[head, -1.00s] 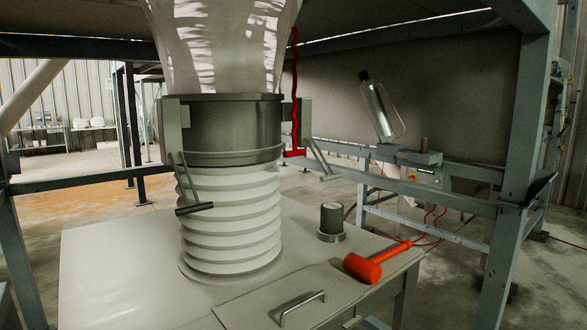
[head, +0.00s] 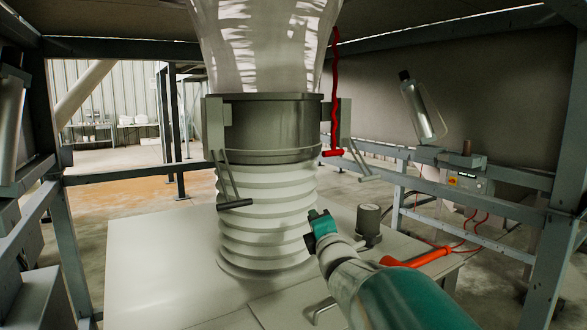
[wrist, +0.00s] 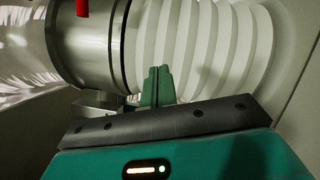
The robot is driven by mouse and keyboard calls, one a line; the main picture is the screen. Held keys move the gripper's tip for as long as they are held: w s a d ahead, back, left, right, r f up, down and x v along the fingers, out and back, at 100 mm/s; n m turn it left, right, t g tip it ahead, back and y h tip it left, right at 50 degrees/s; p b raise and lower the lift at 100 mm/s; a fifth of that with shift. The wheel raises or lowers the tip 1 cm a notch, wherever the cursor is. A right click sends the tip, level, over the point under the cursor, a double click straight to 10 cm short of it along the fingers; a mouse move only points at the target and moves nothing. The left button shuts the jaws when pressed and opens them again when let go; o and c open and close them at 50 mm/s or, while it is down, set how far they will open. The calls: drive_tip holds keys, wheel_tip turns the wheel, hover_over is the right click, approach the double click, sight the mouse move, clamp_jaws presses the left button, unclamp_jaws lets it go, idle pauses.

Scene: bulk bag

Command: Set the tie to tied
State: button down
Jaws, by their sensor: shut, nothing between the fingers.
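The tie is a red cord (head: 335,90) that hangs beside the translucent bag spout (head: 262,45), at the right of the grey metal collar (head: 270,128). A red crossbar is at its lower end. A piece of red, probably the tie's end, shows at the top left of the wrist view (wrist: 82,8). My gripper (head: 318,222) is shut and empty, in front of the white ribbed bellows (head: 262,215) and below the tie. In the wrist view its green fingers (wrist: 157,82) are together in front of the bellows. Whether they touch it I cannot tell.
A red mallet (head: 418,258) lies on the table (head: 150,265), partly behind my arm. A dark cylinder (head: 369,222) stands near my gripper. Lever handles (head: 235,203) hang from the collar. A bottle (head: 420,108) and steel frame posts stand at the right. The left tabletop is clear.

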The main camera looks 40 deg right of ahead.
drive_tip(key=s+d+n+t+y, duration=0.5)
drive_tip(key=d+n, duration=0.4)
drive_tip(key=n, duration=0.9)
drive_tip(key=shift+s+d+r+t+y, duration=0.35)
drive_tip(key=shift+s+r+t, duration=0.1)
drive_tip(key=shift+t, duration=0.45)
drive_tip(key=w+r, duration=0.9)
drive_tip(key=shift+d+r, duration=0.3)
drive_tip(key=shift+d, duration=0.15)
